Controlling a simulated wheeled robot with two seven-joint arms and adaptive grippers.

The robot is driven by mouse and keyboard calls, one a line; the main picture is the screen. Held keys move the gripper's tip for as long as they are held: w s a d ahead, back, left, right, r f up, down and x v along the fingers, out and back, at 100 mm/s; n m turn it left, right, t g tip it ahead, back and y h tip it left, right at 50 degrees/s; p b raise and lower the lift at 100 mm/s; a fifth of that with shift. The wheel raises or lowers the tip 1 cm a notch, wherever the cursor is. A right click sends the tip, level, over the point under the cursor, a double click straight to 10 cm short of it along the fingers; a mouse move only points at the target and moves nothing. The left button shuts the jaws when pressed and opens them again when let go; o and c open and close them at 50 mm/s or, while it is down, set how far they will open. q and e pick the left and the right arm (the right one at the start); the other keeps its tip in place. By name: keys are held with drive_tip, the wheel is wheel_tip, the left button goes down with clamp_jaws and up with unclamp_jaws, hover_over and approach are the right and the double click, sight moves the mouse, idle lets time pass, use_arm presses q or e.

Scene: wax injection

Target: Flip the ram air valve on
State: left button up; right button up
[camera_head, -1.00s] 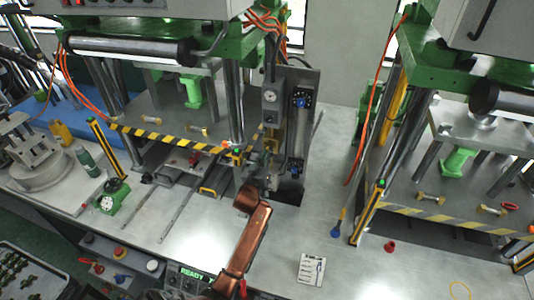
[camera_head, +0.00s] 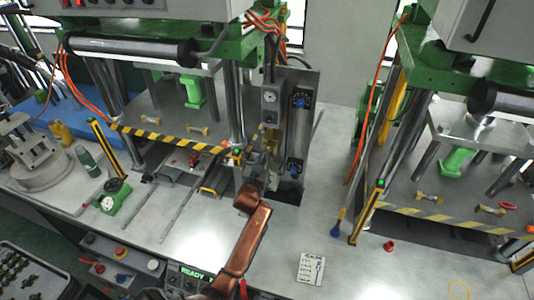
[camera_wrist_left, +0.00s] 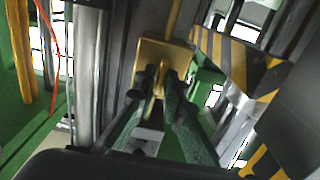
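A grey upright panel (camera_head: 312,120) stands between the two presses, with blue fittings (camera_head: 300,101) on it. A narrow grey control box (camera_head: 269,97) is mounted beside it. My left gripper (camera_head: 268,148) is in front of the column below this box; its fingertips are small and partly blurred in the head view. In the left wrist view, a brass-coloured block (camera_wrist_left: 153,56) is straight ahead. My two dark green fingers (camera_wrist_left: 165,82) are close together in front of it, with a small brass piece between the tips. Whether they grip it is unclear. My right gripper is not in view.
Yellow-black striped edges border the left press (camera_head: 165,138) and right press (camera_head: 450,217). Steel posts and orange hoses are near my left gripper. A white printed card (camera_head: 311,269) and a red knob (camera_head: 389,246) lie on the tabletop. The table between the presses is mostly clear.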

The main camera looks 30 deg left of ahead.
use_arm(q)
drive_tip(key=o, duration=0.3)
drive_tip(key=v, duration=1.2)
drive_tip(key=shift+s, duration=0.1)
drive_tip(key=shift+a+f, duration=0.1)
